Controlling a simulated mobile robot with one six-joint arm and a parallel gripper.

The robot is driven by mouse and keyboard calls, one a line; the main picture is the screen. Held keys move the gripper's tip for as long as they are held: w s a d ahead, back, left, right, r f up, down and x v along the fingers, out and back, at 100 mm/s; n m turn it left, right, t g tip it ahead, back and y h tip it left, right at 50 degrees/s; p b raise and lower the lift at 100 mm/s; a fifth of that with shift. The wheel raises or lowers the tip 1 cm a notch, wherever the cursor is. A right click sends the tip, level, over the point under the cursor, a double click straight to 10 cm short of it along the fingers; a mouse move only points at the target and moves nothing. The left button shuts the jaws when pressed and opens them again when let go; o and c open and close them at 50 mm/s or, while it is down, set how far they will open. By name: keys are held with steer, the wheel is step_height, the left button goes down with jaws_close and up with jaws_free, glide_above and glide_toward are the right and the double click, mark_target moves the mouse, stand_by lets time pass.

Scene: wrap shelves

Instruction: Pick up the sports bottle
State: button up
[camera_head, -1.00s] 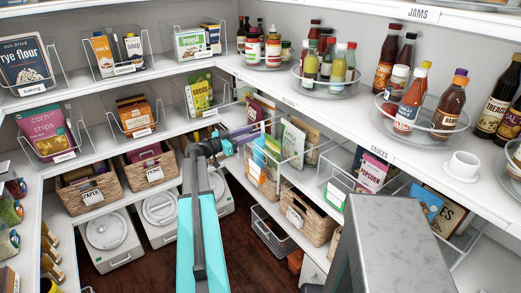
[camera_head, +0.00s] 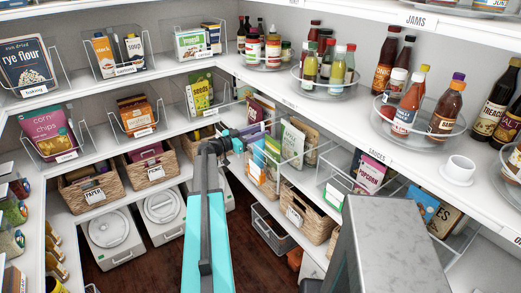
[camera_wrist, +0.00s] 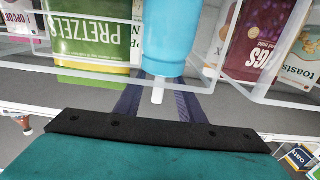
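A blue sports bottle (camera_wrist: 172,38) with a white spout shows at the top middle of the wrist view, its spout pointing down in the picture. My gripper (camera_wrist: 163,88) has its two dark fingers spread apart close to the bottle's spout end. The fingers' far ends are partly hidden by the bottle and the clear bin edges, so contact cannot be told. In the head view my teal gripper end (camera_head: 236,139) reaches in at the corner shelf, and I cannot make out the bottle there.
A green pretzels bag (camera_wrist: 92,38) stands left of the bottle in the wrist view, and a dark red figs bag (camera_wrist: 258,40) right of it. Clear bin walls are close on both sides. Wicker baskets (camera_head: 95,190) and the marble-topped block (camera_head: 400,235) stand around my arm.

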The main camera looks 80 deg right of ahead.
steer(key=shift+p+x, duration=0.4)
steer(key=shift+x, duration=0.8)
steer(key=shift+w, duration=0.1)
jaws_close()
stand_by(0.8)
